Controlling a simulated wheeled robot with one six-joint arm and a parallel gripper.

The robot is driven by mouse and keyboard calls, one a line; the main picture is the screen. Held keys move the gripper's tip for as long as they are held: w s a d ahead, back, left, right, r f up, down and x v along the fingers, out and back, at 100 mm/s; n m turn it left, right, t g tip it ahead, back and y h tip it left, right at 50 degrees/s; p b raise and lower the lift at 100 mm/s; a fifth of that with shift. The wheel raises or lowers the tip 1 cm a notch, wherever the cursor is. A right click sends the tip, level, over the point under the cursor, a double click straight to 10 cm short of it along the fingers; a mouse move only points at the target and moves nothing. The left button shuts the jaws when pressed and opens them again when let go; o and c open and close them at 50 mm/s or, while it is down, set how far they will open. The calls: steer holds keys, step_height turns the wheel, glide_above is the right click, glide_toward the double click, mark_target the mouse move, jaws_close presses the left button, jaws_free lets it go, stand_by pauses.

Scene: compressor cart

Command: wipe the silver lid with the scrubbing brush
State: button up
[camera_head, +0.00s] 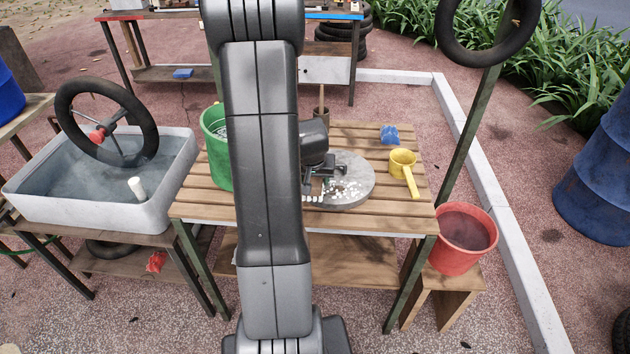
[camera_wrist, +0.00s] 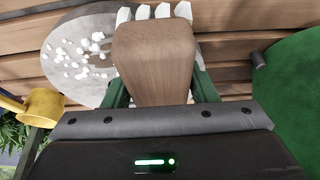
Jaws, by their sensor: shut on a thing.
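The silver lid (camera_head: 358,184) is a round grey disc lying flat on the slatted wooden table. White specks are scattered over part of it. It also shows at the upper left of the wrist view (camera_wrist: 70,75). My gripper (camera_head: 322,186) is shut on the scrubbing brush, which has a wooden block (camera_wrist: 153,60) and white bristle tufts. In the head view the bristles (camera_head: 313,198) are at the lid's left front edge. I cannot tell whether they touch it. My arm hides part of the lid's left side.
On the table (camera_head: 400,218) are a green bucket (camera_head: 214,150) left of my arm, a yellow dipper (camera_head: 403,165) and a blue cloth or sponge (camera_head: 389,134) to the right, and a small brown pot (camera_head: 321,115) behind. A red bucket (camera_head: 465,240) stands at the right; a water-filled basin (camera_head: 100,215) is left.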

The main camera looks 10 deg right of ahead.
steer(key=shift+d+r, duration=0.2)
steer(key=shift+r, duration=0.65)
steer(key=shift+r+p, duration=1.8)
steer(key=shift+r, duration=0.7)
